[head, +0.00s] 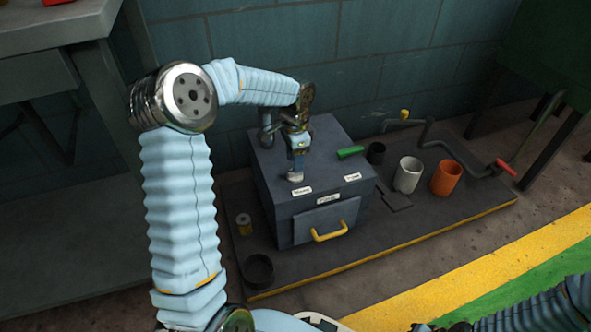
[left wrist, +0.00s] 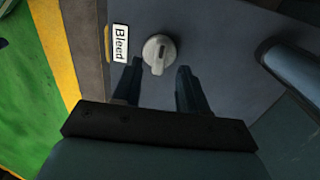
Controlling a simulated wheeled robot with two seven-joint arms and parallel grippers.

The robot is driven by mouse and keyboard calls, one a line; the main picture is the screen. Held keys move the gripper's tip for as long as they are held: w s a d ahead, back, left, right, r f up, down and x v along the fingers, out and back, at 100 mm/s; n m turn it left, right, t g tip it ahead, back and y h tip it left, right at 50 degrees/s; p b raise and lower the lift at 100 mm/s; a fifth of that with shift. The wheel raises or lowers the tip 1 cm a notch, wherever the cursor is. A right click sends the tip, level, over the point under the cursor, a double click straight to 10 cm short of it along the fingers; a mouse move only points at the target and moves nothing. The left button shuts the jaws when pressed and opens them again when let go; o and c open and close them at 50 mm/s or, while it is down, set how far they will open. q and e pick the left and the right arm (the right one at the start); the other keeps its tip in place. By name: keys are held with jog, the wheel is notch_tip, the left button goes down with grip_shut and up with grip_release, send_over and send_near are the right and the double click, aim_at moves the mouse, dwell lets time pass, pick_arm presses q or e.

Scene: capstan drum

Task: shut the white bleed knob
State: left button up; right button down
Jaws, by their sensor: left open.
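The white bleed knob (left wrist: 159,52) sits on the top of a grey box, beside a label reading "Bleed" (left wrist: 120,43) in the left wrist view. In the head view the knob (head: 295,177) shows just below my left gripper (head: 297,168). My left gripper is open, and in the left wrist view its two dark fingers (left wrist: 160,88) point at the knob from either side, with nothing held between them. Whether the fingers touch the knob is unclear. The grey box (head: 275,215) has a front door with a yellow handle (head: 329,231). My right gripper is not in view.
A green handle (head: 350,152) lies on the box top at the right. Black, white (head: 407,174) and orange (head: 446,177) cups stand right of the box on a dark base plate. A grey bench (head: 55,35) stands at left.

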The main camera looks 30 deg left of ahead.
aim_at(292, 177)
pick_arm(q)
jog(key=shift+f, duration=1.65)
jog(key=shift+c, duration=0.3)
grip_shut()
